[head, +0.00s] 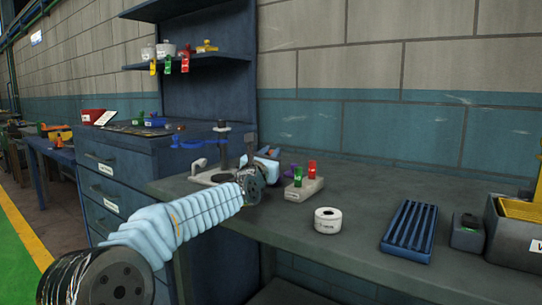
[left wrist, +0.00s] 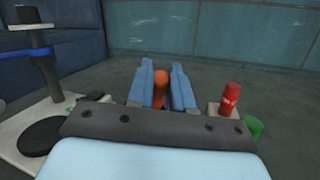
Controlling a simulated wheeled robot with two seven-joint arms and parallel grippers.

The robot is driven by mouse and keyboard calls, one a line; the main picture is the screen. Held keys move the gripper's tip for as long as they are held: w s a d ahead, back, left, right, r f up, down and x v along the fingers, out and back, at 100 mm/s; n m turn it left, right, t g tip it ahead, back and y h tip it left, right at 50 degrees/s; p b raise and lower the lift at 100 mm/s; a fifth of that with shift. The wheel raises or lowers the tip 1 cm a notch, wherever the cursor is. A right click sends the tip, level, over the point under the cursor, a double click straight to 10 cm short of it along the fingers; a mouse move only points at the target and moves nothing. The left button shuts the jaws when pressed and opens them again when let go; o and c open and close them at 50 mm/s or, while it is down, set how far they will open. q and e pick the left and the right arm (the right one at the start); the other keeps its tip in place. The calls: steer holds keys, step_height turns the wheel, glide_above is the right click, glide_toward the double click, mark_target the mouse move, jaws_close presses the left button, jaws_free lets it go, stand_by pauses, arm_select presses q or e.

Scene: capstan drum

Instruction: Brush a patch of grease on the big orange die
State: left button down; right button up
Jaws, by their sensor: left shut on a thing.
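My left gripper (head: 268,153) reaches over the grey bench, near its back and beside the pale block. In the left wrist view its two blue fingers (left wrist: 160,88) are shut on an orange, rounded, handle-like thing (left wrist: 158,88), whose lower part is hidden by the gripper. I cannot tell whether it is a brush or a die. A small orange thing (head: 179,128) stands on the blue cabinet top at the left, too small to identify. I can make out no grease patch. My right gripper is not in view.
A pale block (head: 306,188) with red and green pegs stands right of my left gripper. A white-based stand (head: 210,178) with a dark post is at its left. A white roll (head: 327,220), blue ribbed tray (head: 409,230) and grey bin (head: 512,240) stand farther right.

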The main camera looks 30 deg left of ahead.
arm_select(q)
steer(key=shift+w+f, duration=0.1)
steer(key=shift+f, duration=0.3)
steer(key=shift+r+p, duration=2)
steer(key=shift+r, duration=1.8)
